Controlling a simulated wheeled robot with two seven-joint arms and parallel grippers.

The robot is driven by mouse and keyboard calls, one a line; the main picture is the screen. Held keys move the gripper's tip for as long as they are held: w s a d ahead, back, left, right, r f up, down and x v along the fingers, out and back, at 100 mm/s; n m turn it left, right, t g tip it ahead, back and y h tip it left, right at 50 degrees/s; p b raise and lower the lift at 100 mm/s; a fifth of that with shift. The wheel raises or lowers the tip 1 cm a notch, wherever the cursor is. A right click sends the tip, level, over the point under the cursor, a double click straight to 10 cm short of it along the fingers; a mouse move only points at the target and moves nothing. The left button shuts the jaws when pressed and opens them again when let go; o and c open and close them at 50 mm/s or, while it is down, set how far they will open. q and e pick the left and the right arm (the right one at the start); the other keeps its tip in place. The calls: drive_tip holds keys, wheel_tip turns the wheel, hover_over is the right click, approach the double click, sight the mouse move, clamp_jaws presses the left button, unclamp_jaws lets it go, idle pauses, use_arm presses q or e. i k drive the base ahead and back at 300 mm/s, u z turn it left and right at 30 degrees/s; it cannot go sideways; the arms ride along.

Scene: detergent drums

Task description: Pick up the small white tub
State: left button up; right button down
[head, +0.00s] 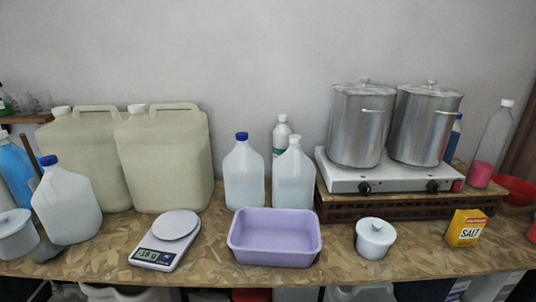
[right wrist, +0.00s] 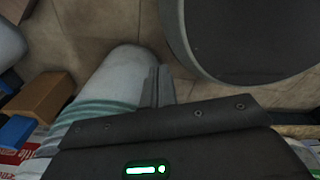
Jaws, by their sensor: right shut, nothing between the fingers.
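A small white tub (head: 375,240) with a knobbed lid stands upright on the worktop, right of the purple basin and left of the yellow salt box. Another white tub (head: 17,236) stands at the far left edge, partly cut off by the frame. My right gripper (right wrist: 158,84) shows only in the right wrist view; its fingers are together and empty, above a tiled floor and away from the worktop's tubs. No tub that I can identify as the small one shows there. My left gripper is in neither view.
On the worktop are a purple basin (head: 274,245), a scale (head: 167,242), a salt box (head: 466,228), jugs, and steel pots on a hotplate (head: 380,178). In the wrist view, a pale container with green stripes (right wrist: 104,92) and a brown block (right wrist: 40,97) are close to the gripper.

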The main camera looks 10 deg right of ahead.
sight(370, 252)
drive_tip(key=z, duration=2.75)
drive_tip(key=k, duration=1.15)
drive_tip(key=u, duration=0.1)
